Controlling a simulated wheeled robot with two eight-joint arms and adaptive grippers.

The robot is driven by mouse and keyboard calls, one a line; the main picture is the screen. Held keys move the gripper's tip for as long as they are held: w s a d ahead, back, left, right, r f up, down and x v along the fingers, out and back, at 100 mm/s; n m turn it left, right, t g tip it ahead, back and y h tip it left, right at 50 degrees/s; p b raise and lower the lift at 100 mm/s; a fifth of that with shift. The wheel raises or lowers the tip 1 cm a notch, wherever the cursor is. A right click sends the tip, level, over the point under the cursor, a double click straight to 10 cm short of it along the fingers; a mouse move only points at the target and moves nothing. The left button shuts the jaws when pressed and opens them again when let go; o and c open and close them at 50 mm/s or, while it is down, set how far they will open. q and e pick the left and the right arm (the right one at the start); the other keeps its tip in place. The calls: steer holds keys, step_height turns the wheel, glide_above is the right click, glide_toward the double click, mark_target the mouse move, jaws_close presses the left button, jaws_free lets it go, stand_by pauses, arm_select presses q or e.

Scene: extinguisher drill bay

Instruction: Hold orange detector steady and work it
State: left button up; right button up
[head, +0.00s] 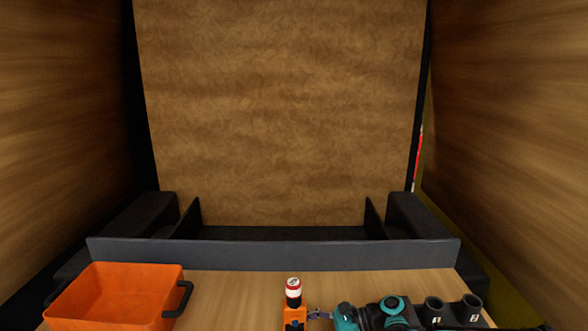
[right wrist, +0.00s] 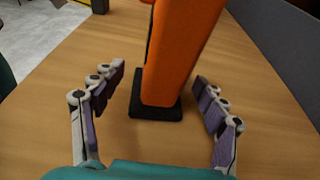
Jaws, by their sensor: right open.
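The orange detector (head: 294,318) stands upright at the front middle of the wooden table, with a dark section and a red-and-white top. In the right wrist view the orange body (right wrist: 182,50) rises from a black foot (right wrist: 157,108) on the table. My right gripper (right wrist: 160,78) is open, with one finger on each side of the detector and a visible gap on both sides. In the head view the right gripper (head: 318,313) comes in from the right beside the detector, whose lower part is cut off by the picture edge. My left gripper is not in view.
An orange bin (head: 115,290) with dark handles is at the left. A low grey wall (head: 275,254) closes the table's back. The table between bin and detector is clear.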

steer(key=shift+a, duration=0.15)
steer(key=c, duration=1.5)
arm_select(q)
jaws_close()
arm_select(e)
steer(key=shift+f, duration=0.1)
